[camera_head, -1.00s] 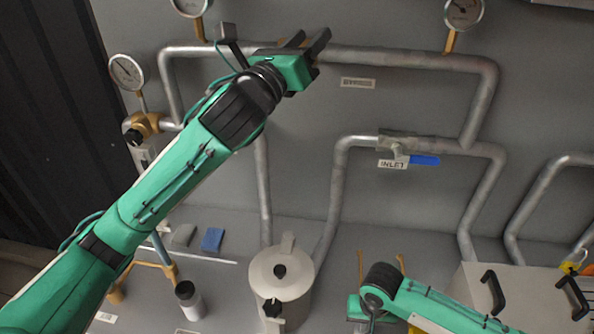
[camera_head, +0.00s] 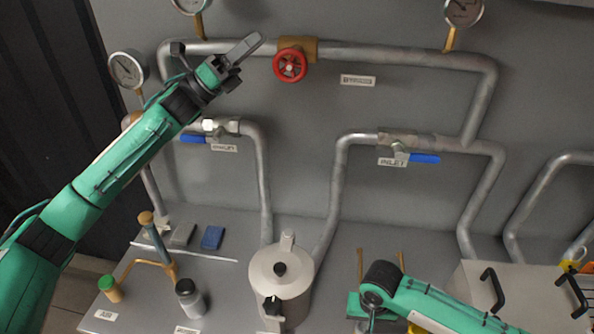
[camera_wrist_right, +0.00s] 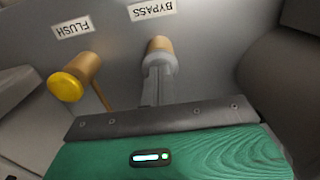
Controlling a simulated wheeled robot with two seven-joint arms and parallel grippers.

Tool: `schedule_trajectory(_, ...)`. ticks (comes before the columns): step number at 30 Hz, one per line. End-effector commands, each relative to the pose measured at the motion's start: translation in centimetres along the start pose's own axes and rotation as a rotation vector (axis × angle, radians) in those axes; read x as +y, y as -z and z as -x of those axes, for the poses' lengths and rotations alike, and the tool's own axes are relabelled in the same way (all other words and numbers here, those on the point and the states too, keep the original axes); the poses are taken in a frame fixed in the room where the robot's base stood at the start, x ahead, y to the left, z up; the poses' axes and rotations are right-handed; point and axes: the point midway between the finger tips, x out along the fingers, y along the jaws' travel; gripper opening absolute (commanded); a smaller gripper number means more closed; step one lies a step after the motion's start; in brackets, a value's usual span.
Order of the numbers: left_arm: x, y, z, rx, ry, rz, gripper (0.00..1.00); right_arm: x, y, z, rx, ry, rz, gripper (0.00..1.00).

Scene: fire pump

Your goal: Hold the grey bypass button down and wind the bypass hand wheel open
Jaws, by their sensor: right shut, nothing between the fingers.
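The red hand wheel (camera_head: 290,66) sits on a brass valve body (camera_head: 312,46) on the upper pipe, fully visible. My left gripper (camera_head: 256,42) is left of the wheel, apart from it, with its fingers together and pointing up and right. In the right wrist view, the grey bypass button (camera_wrist_right: 160,62) is below the BYPASS label (camera_wrist_right: 151,9), on a brass collar (camera_wrist_right: 159,45). My right gripper (camera_wrist_right: 158,76) is shut, its fingertips at the button and partly covering it. How far the button is pressed cannot be told. The head view hides these fingertips.
A yellow-capped knob (camera_wrist_right: 66,87) is beside the button under the FLUSH label (camera_wrist_right: 72,27). Blue-handled valves (camera_head: 195,139) and (camera_head: 424,158) sit on the lower pipes. A pale cylindrical vessel (camera_head: 281,285) stands below the wheel. Gauges (camera_head: 128,68) flank the upper pipe.

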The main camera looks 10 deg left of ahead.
Motion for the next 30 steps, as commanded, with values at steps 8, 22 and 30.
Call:
schedule_trajectory(8, 2.9, 2.4, 3.6, 0.158, 0.157, -0.138, 0.40, 0.0, -0.1, -0.1, -0.002, 0.000, 0.001, 0.00)
schedule_trajectory(22, 3.9, 4.9, 4.7, 0.276, 0.249, -0.193, 0.40, 0.0, -0.1, -0.1, -0.001, 0.001, 0.001, 0.00)
schedule_trajectory(30, 2.7, 6.5, -0.2, 0.275, 0.249, -0.193, 0.40, 0.0, -0.1, -0.1, -0.002, 0.000, 0.001, 0.00)
